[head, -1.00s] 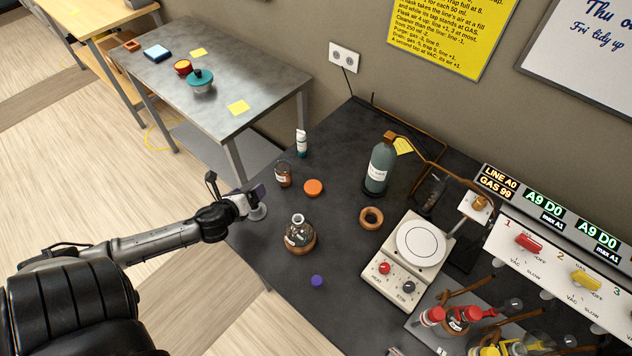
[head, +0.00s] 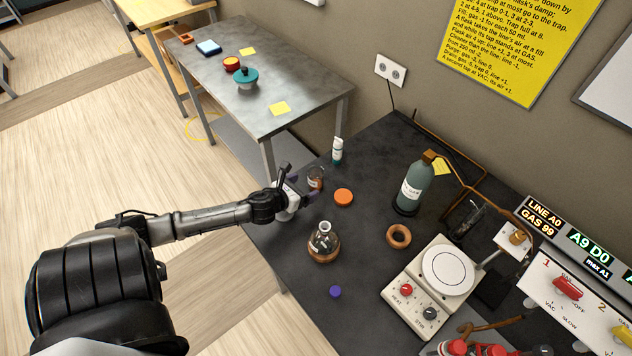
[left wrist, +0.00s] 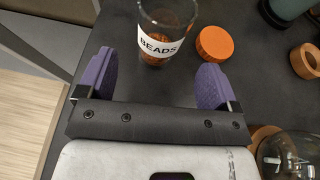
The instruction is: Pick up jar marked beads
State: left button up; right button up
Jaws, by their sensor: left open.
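The jar marked beads (left wrist: 166,30) is a clear, open-topped jar with a white BEADS label and orange-brown contents. It stands upright on the dark bench, and in the head view the jar (head: 315,178) is partly hidden by my left gripper (head: 301,193). In the left wrist view my left gripper (left wrist: 155,82) is open, its two purple fingers apart and pointing toward the jar. The jar is just beyond the fingertips, roughly between their lines, and nothing is held. My right gripper is out of view.
An orange lid (head: 343,197) lies right of the jar. A hotplate (head: 432,285) and green bottle (head: 413,187) are at right.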

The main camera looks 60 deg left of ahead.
aim_at(310, 183)
pick_arm(q)
jog(key=shift+x, duration=3.15)
jog(key=shift+c, duration=0.3)
jog(key=c, duration=1)
jog(key=shift+r, duration=0.1)
